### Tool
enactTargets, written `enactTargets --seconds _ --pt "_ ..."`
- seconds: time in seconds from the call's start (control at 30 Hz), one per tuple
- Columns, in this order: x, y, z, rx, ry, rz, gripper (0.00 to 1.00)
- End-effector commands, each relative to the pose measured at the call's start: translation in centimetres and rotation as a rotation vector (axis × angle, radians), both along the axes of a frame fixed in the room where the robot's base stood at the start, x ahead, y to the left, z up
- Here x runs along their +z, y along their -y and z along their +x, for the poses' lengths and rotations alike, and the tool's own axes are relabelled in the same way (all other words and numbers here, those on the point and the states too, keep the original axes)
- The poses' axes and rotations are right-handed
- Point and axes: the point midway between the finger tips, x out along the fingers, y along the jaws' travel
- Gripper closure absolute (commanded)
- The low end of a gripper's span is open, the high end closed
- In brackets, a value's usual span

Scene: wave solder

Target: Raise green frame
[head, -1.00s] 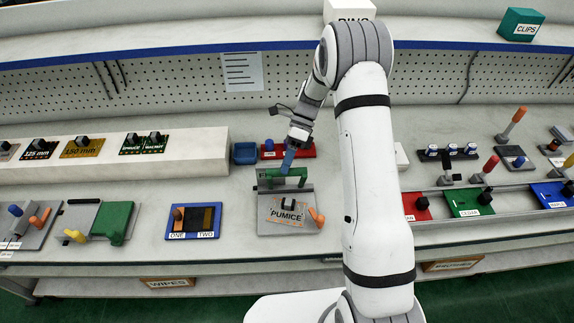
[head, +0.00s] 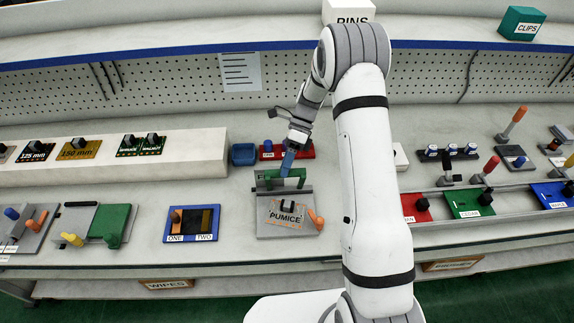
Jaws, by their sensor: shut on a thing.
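The green frame (head: 273,174) stands at the back edge of a grey fixture (head: 262,228) in the middle of the bench. The fixture carries a plate labelled PUMICE (head: 286,217) and has an orange handle (head: 316,220) at its right. My gripper (head: 287,167) points down at the frame from behind and above, its blue fingertips shut at the frame's upper part. The fingers cover part of the frame, and the exact grip is too small to see.
A red block (head: 303,152) and a blue bin (head: 243,154) stand just behind. A blue tray labelled ONE and TWO (head: 194,236) lies to the left, beside a fixture with a green panel (head: 110,222).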

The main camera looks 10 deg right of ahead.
Motion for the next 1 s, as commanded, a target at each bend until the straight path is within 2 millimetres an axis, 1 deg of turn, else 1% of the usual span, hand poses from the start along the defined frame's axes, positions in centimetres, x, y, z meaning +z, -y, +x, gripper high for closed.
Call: enactTargets --seconds 0.23,0.33,0.7,0.83,1.0 --pt "0.0 -0.1 0.1 -0.002 0.003 0.000 0.55" --pt "0.4 0.2 0.5 -0.002 0.006 0.000 0.55" --pt "4.5 2.7 3.9 -0.002 0.006 0.000 0.55" --pt "5.3 3.1 4.4 -0.001 0.003 0.001 0.55" --pt "5.6 3.2 4.5 0.000 0.001 0.001 0.55"
